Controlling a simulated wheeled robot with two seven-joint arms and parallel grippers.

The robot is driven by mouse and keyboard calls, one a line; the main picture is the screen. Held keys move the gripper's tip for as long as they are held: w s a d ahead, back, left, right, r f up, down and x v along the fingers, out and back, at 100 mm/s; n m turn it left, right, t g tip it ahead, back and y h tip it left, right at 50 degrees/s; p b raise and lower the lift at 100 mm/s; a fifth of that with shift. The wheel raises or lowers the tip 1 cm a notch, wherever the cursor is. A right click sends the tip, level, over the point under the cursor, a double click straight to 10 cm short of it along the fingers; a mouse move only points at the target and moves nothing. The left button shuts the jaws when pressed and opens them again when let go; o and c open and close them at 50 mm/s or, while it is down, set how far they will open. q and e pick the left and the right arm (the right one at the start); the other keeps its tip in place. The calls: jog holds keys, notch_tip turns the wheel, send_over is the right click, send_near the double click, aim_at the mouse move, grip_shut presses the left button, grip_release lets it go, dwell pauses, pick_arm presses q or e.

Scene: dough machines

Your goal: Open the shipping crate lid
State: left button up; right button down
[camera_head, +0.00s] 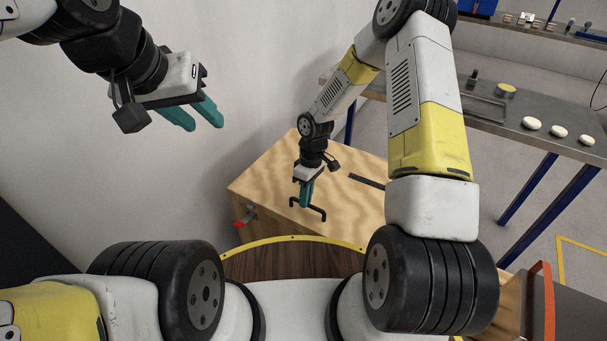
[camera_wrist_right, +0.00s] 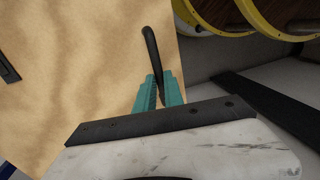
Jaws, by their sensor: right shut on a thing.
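The shipping crate is a light wooden box in the head view, with a flat lid (camera_head: 270,165) on top that looks closed. A black bar handle (camera_head: 317,211) is on the lid near its front edge, and it also shows in the right wrist view (camera_wrist_right: 152,52). My right gripper (camera_head: 306,200) is shut on the handle, its teal fingers (camera_wrist_right: 160,92) on either side of it. A red latch (camera_head: 245,217) sits on the crate's front side. My left gripper (camera_head: 205,118) is in the air at upper left, empty, its two teal fingers apart.
A metal table (camera_head: 500,125) with blue legs stands behind on the right, bearing several pale dough pieces (camera_head: 531,123). A black strip (camera_head: 367,181) lies on the lid. A grey wall (camera_head: 230,80) rises close behind the crate on the left.

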jog(key=shift+w+d+r, duration=0.1)
dwell(0.4)
jog(key=w+d+r, duration=0.2)
jog(key=w+r, duration=0.1)
jog(key=r, duration=0.3)
jog(key=w+d+r+g+y, duration=0.1)
jog(key=w+d+r, duration=0.2)
jog(key=r, duration=0.4)
jog(key=w+d+r+g, duration=0.1)
jog(key=w+d+r, duration=0.1)
jog(key=w+r, duration=0.3)
jog(key=shift+d+r+y, duration=0.3)
jog(key=shift+d+r, duration=0.1)
jog(key=shift+r, duration=0.65)
jog(key=c, duration=1.5)
grip_release()
jog(key=shift+w, duration=0.1)
jog(key=shift+o, duration=0.2)
jog(key=shift+a, duration=0.2)
jog(key=v, duration=0.7)
jog(key=shift+r, duration=0.35)
